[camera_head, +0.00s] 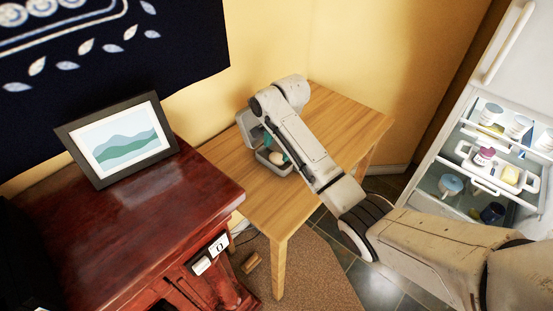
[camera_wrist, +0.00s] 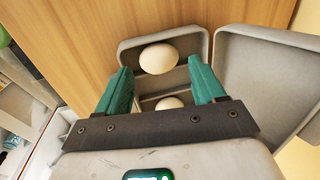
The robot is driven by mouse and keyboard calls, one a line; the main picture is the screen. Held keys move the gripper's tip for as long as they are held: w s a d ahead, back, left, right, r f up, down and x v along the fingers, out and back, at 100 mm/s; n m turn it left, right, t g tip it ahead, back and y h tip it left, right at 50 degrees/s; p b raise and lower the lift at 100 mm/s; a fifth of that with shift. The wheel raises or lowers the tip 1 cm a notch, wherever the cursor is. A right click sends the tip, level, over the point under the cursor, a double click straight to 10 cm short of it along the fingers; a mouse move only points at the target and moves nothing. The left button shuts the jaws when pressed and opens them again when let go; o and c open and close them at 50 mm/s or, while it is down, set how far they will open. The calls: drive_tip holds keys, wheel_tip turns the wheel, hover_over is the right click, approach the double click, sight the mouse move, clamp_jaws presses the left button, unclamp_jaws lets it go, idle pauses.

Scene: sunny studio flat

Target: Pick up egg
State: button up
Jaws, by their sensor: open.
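A white egg (camera_wrist: 158,58) lies in the far part of an open grey box (camera_wrist: 135,46) in the wrist view. A second egg (camera_wrist: 170,103) lies nearer, partly hidden by my gripper's dark crossbar. My gripper (camera_wrist: 159,70) is open above the box, its two green fingers spread to either side of the eggs, with nothing held. Whether the fingers touch anything, I cannot tell. In the head view the box (camera_head: 270,170) stands on the wooden table with an egg (camera_head: 277,157) in it. My arm hides most of my gripper there.
The box's grey lid (camera_wrist: 262,75) is folded open to the right in the wrist view. The wooden table (camera_head: 345,115) is clear around the box. A dark red cabinet (camera_head: 120,225) with a framed picture (camera_head: 122,138) stands left. An open fridge (camera_head: 490,150) stands right.

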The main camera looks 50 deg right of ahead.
sight(277, 155)
drive_tip(key=shift+w+d+f, duration=0.15)
drive_tip(key=shift+d+f, duration=0.05)
drive_tip(key=shift+f, duration=1.1)
drive_tip(key=shift+w+d+f, duration=0.15)
drive_tip(key=shift+f, duration=1.1)
drive_tip(key=c, duration=0.8)
drive_tip(key=shift+r, duration=0.1)
